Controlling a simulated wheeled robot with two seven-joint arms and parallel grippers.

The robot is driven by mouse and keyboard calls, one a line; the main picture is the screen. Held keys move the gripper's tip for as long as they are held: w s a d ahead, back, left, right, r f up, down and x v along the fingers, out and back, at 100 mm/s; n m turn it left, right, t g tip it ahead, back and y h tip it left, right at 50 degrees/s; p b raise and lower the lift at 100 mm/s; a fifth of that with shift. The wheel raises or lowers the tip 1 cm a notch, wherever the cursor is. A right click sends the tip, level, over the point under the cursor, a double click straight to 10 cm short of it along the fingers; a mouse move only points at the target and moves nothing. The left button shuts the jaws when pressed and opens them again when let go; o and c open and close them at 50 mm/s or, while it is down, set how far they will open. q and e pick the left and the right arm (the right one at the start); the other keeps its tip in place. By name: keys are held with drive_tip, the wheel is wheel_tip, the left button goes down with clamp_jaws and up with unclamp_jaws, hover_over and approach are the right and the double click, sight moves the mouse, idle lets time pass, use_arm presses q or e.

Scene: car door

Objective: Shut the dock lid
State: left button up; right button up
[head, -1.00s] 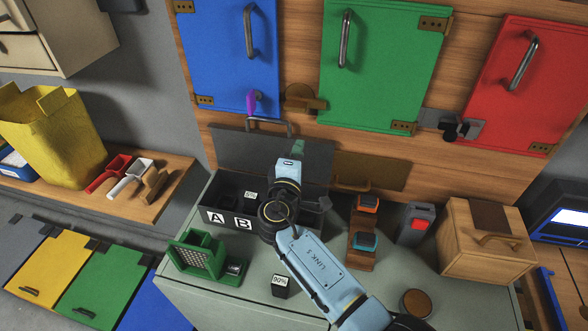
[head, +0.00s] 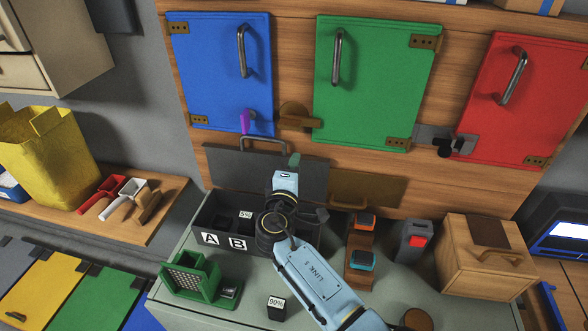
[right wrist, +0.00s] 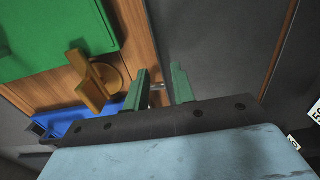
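The dock is a dark box (head: 203,218) on the grey-green cabinet top, with labels A and B on its front. Its dark grey lid (head: 228,170) stands open, tilted back toward the wooden wall, with a bar handle (head: 263,140) on its upper edge. My right gripper (head: 294,160) is in front of the lid's right part and hides some of it. In the right wrist view, its green fingers (right wrist: 162,88) are apart beside the lid's edge (right wrist: 205,45). A bit of metal bar shows between them; I cannot tell whether they touch it. My left gripper is not in view.
A green slotted holder (head: 190,278) and a block marked 90% (head: 276,308) stand before the dock. Right of my arm are a brown stand (head: 360,275), a grey block with a red button (head: 413,241) and a wooden box (head: 485,260). Blue (head: 215,75) and green (head: 375,85) doors are above.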

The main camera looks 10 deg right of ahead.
drive_tip(key=shift+b+x, duration=0.6)
drive_tip(key=shift+x, duration=0.4)
idle(0.7)
clamp_jaws()
drive_tip(key=shift+w+r, duration=0.1)
drive_tip(key=shift+r, duration=0.15)
idle(1.2)
drive_tip(key=shift+s+a, duration=0.1)
drive_tip(key=shift+s, duration=0.1)
drive_tip(key=shift+f+p+v, duration=0.15)
drive_tip(key=shift+f+v, duration=0.05)
drive_tip(key=shift+v, duration=0.8)
drive_tip(key=shift+f+p+v, duration=0.15)
drive_tip(key=shift+f+v, duration=0.05)
drive_tip(key=shift+v, duration=0.8)
drive_tip(key=shift+o, duration=0.4)
unclamp_jaws()
drive_tip(key=shift+s, duration=0.1)
drive_tip(key=shift+f, duration=0.1)
